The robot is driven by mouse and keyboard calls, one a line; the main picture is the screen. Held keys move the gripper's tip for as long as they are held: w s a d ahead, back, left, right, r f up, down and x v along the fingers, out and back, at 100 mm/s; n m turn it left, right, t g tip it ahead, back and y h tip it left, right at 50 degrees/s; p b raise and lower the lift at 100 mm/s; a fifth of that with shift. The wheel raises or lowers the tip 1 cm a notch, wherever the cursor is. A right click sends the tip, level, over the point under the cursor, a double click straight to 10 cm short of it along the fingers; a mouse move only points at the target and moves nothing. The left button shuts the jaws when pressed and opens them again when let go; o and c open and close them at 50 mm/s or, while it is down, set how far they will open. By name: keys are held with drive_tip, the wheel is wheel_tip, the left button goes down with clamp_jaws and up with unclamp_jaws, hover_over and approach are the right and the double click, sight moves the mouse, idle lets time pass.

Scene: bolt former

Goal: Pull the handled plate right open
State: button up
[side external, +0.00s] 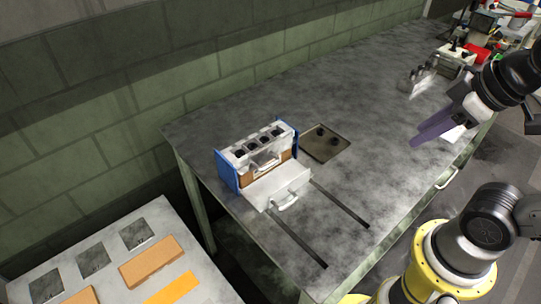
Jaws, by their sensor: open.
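The bolt former (258,145) stands on the grey table, with blue side walls and a white top with several dark square holes. The handled plate (276,185) is a pale block in front of it, at the inner end of two dark rails (340,204). Its metal handle (287,203) faces the front. A second handle (265,164) shows on the former's front above a brown strip. Whether a gap lies between plate and former is hard to tell. My gripper (430,136), with purple fingers, is open and empty, up and to the right of the plate, well apart from it.
A dark tray (325,143) with small dark round parts lies right of the former. A metal fixture (418,78) stands at the table's far right. A lower table (190,262) with orange blocks is at bottom left.

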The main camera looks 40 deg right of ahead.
drive_tip(key=w+a+r+n, duration=0.1)
drive_tip(key=w+r+n, duration=0.4)
drive_tip(key=n+g, duration=0.4)
drive_tip(key=n, duration=0.7)
hover_over(268, 166)
drive_tip(key=s, duration=0.3)
wheel_tip(268, 166, down, 4)
drive_tip(key=w+f, duration=0.1)
drive_tip(key=f, duration=0.8)
drive_tip(key=w+f, duration=0.1)
drive_tip(key=f, duration=0.3)
drive_tip(key=shift+w+f, duration=0.25)
drive_tip(key=shift+w, duration=0.05)
drive_tip(key=shift+c, duration=0.2)
clamp_jaws()
drive_tip(key=shift+r, duration=0.1)
